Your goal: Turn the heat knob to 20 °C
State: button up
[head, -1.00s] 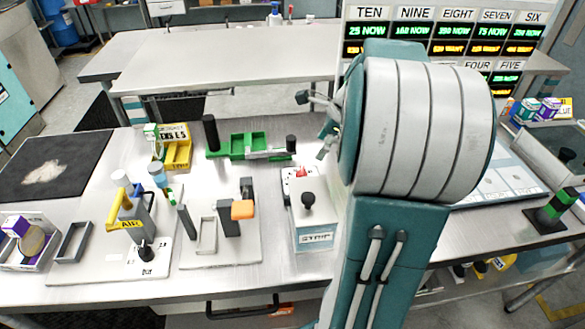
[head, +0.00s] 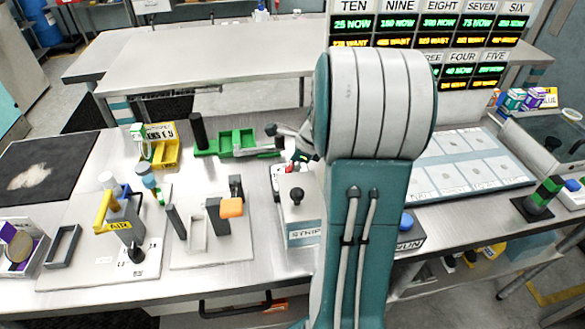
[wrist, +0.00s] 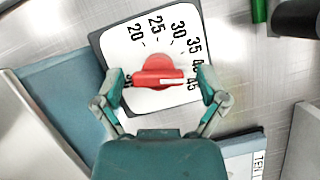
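The red heat knob (wrist: 158,72) sits on a white dial plate (wrist: 125,45) with a dark border in the wrist view. Numbers from 20 to 45 run around the dial, 20 at upper left and 45 at right. The knob's white pointer mark points right, toward 45. My gripper (wrist: 162,82) is open, one finger on each side of the knob, with visible gaps. Whether the fingers are down at knob height is unclear. In the head view the knob (head: 290,168) shows only as a small red patch, and my arm hides most of the gripper.
A box labelled STRIP with a black-knobbed lever (head: 297,197) stands just in front of the dial. A green fixture (head: 235,142) lies behind it to the left. A grey block with an orange part (head: 231,208) stands at left. A labelled tray (head: 470,165) lies at right.

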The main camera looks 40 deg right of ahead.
jog(key=c, duration=1)
jog(key=shift+c, duration=0.2)
jog(key=shift+n, duration=0.3)
jog(key=n+g, duration=0.1)
jog(key=n, duration=0.1)
jog(key=n+g+y, duration=0.1)
jog(key=n, duration=0.2)
jog(key=shift+w, duration=0.1)
jog(key=n+g, duration=0.1)
jog(key=n, duration=0.2)
jog(key=n+g, duration=0.1)
jog(key=n, duration=0.2)
jog(key=shift+w+n, duration=0.15)
jog(key=shift+n, duration=0.15)
jog(key=n+g, duration=0.1)
jog(key=n, duration=0.2)
jog(key=n+g+h, duration=0.1)
jog(key=n, duration=0.2)
jog(key=shift+w+a, duration=0.1)
jog(key=n+h, duration=0.1)
jog(key=n, duration=0.1)
jog(key=n+g, duration=0.1)
jog(key=n, duration=0.2)
jog(key=shift+n+h, duration=0.3)
jog(key=shift+h, duration=0.1)
jog(key=shift+w, duration=0.1)
